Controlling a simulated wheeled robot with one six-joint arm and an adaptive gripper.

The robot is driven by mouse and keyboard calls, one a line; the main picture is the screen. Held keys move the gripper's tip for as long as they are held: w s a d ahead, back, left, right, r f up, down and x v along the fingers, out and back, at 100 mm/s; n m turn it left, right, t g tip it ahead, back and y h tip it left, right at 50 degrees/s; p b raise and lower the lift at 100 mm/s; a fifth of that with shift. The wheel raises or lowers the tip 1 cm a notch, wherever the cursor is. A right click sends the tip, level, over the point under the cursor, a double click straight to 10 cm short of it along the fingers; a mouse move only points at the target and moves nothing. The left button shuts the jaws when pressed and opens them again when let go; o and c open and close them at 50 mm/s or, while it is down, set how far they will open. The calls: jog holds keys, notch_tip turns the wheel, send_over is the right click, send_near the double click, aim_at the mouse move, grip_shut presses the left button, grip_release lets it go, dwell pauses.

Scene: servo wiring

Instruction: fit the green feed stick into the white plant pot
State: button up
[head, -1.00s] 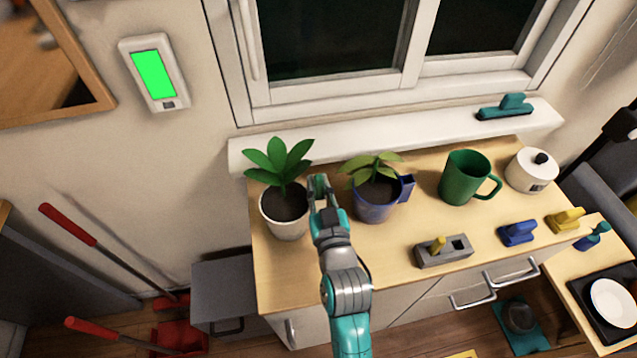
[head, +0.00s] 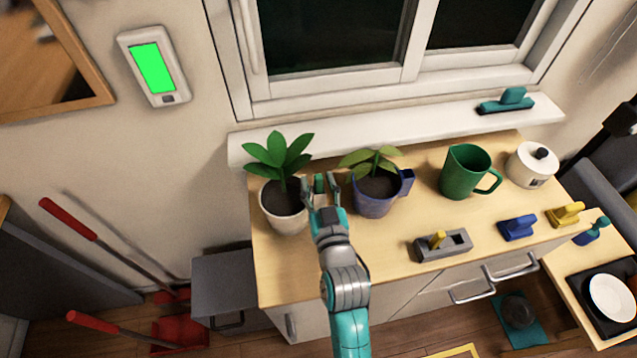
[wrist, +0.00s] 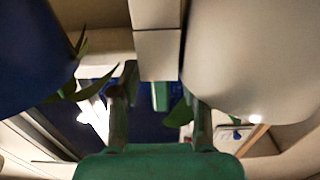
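The white plant pot (head: 287,218) stands at the left of the cabinet top with a leafy plant in it; it fills the right of the wrist view (wrist: 245,60). A pale square holder (wrist: 156,50) is beside it in the wrist view. The green feed stick (head: 319,184) stands between my fingers, and its end (wrist: 160,96) shows at the holder's edge. It appears to sit in the holder, but depth is hard to judge. My gripper (head: 321,190) is open, right of the white pot, with gaps either side of the stick.
A blue pot (head: 373,208) with a plant and a side holder (head: 406,184) stands close to the right of my gripper. A green mug (head: 465,173), a grey block (head: 442,246) with a yellow piece and a white lidded jar (head: 531,166) are farther right.

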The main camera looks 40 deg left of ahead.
jog(key=v, duration=1.2)
dwell(0.6)
jog(key=s+d+f+m+t+h, duration=0.2)
jog(key=s+d+f+m+h, duration=0.15)
jog(key=d, duration=0.75)
jog(key=s+d+f+m+t+h, duration=0.1)
jog(key=s+d+f+m+h, duration=0.2)
jog(key=d, duration=0.8)
jog(key=s+d+r+m+h, duration=0.1)
jog(key=s+d+m+h, duration=0.2)
jog(key=s+d+h, duration=0.4)
jog(key=s+d, duration=0.6)
jog(key=s, duration=0.3)
jog(key=shift+s+d+r, duration=0.2)
jog(key=shift+d+r, duration=0.1)
jog(key=shift+r, duration=0.05)
jog(key=shift+m, duration=0.25)
